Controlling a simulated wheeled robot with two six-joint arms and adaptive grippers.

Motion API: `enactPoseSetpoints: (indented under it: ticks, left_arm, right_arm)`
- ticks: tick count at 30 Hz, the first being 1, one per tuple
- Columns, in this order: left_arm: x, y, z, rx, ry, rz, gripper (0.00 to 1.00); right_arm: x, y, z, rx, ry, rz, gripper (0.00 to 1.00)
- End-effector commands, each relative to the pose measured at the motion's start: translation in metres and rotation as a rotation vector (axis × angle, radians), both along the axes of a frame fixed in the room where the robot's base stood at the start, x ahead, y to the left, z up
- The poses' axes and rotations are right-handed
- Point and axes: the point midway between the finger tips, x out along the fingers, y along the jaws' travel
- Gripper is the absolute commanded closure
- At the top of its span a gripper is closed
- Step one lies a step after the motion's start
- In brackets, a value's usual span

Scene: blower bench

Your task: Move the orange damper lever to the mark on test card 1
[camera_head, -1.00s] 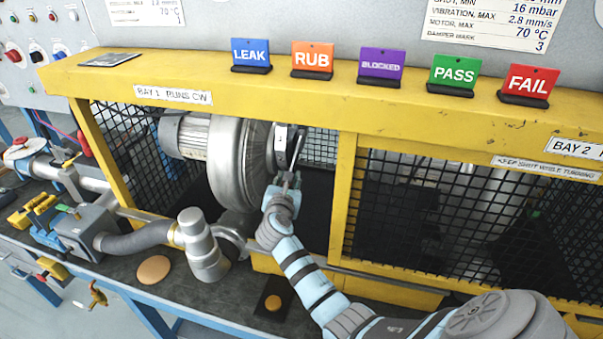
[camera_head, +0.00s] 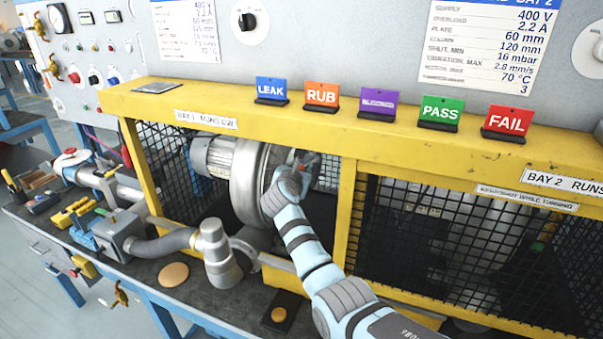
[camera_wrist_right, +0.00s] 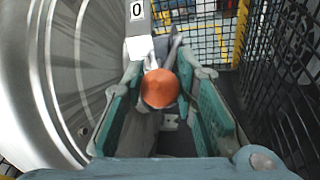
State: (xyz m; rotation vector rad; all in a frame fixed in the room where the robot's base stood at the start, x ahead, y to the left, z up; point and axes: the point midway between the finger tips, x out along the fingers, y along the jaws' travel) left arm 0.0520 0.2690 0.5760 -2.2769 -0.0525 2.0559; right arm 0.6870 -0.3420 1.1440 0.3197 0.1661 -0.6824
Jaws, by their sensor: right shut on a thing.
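The orange damper lever knob (camera_wrist_right: 160,88) sits between the fingers of my right gripper (camera_wrist_right: 163,84) in the wrist view, and the gripper is shut on it. A white scale label with a "0" (camera_wrist_right: 137,11) stands just beyond the knob. In the head view my right gripper (camera_head: 303,164) is inside the open bay 1, at the right side of the grey blower (camera_head: 250,185); the arm hides most of the lever. A white test card (camera_head: 186,30) is on the wall above bay 1; its small lines are too blurred to read. My left gripper is not in view.
The yellow frame (camera_head: 349,215) and black mesh guard (camera_head: 430,230) are close right of my arm. Coloured signs (camera_head: 377,104) stand on the top beam. A grey pipe elbow (camera_head: 220,255) stands on the bench in front of the blower.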

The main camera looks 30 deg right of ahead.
Motion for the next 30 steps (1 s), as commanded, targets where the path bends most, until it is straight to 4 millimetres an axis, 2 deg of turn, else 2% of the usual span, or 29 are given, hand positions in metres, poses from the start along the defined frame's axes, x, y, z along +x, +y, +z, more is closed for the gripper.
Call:
enactPoseSetpoints:
  ticks: [2, 15, 16, 19, 30]
  left_arm:
    - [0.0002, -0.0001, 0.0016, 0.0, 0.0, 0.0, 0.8]
    - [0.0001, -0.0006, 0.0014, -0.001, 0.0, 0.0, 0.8]
    - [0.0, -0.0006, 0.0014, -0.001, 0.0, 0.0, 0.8]
    - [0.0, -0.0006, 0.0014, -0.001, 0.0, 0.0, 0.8]
    - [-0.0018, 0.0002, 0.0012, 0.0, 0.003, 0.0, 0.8]
  right_arm:
    - [0.0008, -0.0014, 0.0052, -0.004, -0.006, 0.0, 1.0]
    - [0.0002, -0.003, 0.0052, -0.003, -0.007, -0.001, 1.0]
    - [0.0002, -0.003, 0.0051, -0.002, -0.006, -0.001, 0.7]
    - [-0.0001, -0.0031, 0.0044, -0.002, -0.005, -0.002, 0.54]
    - [-0.0037, -0.0003, 0.0035, -0.001, -0.001, -0.003, 0.54]
